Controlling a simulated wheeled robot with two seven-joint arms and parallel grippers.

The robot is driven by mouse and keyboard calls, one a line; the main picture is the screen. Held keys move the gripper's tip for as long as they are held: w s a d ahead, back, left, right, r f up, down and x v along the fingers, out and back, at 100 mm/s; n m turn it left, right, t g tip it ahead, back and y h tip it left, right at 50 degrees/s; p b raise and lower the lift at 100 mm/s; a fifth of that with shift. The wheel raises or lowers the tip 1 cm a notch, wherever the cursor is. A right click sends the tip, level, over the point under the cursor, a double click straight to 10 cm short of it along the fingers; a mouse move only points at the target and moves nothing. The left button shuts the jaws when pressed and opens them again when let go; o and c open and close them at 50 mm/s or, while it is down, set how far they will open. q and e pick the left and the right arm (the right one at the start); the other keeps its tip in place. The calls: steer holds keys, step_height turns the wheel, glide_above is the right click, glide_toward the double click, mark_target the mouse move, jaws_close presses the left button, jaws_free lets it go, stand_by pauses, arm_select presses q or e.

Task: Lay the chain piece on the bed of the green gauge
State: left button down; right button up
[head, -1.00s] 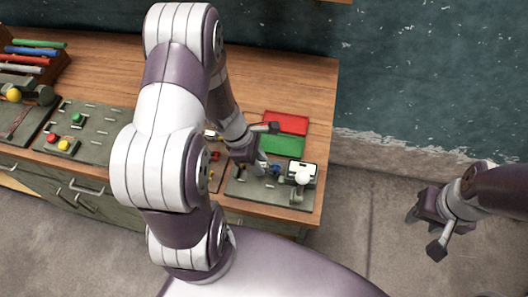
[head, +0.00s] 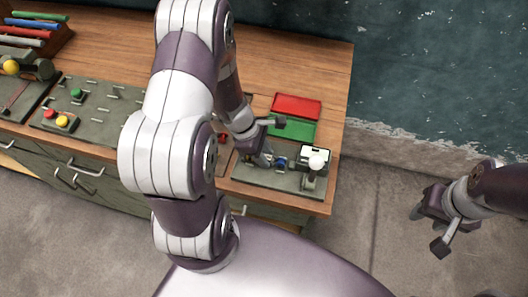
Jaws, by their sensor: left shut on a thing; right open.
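My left gripper (head: 273,143) is over the left part of the right-hand grey panel, near the front edge of the green flat tray (head: 290,130). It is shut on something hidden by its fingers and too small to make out. I cannot pick out the chain piece anywhere. The green tray is the only large green thing near the gripper; I cannot tell whether it is the green gauge. My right gripper (head: 427,232) is open and empty, off the bench to the right, over the floor.
A red tray (head: 297,106) lies behind the green one. The grey panel (head: 300,186) carries a blue knob (head: 281,164) and a white-balled lever (head: 317,159). Button panels (head: 90,115) and a rack of coloured bars (head: 35,28) stand left. The bench's back middle is clear.

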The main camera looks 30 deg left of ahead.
arm_select(q)
steer(key=c, duration=0.7)
jaws_free()
steer(key=shift+d, duration=0.2)
steer(key=shift+c, duration=0.2)
steer(key=shift+a+r, duration=0.1)
steer(key=shift+a, duration=0.1)
steer(key=s+a+r+m+y+p, duration=0.1)
steer(key=s+a+r+m, duration=0.1)
steer(key=a+r+m, duration=0.3)
steer(key=s+r+m+y, duration=0.1)
steer(key=s+r+m, duration=0.15)
steer(key=r, duration=0.35)
steer(key=d+r+m+y, duration=0.2)
steer(key=d+m, duration=0.6)
steer(key=m, duration=0.5)
steer(key=shift+w+r, duration=0.2)
steer(key=shift+r, duration=0.6)
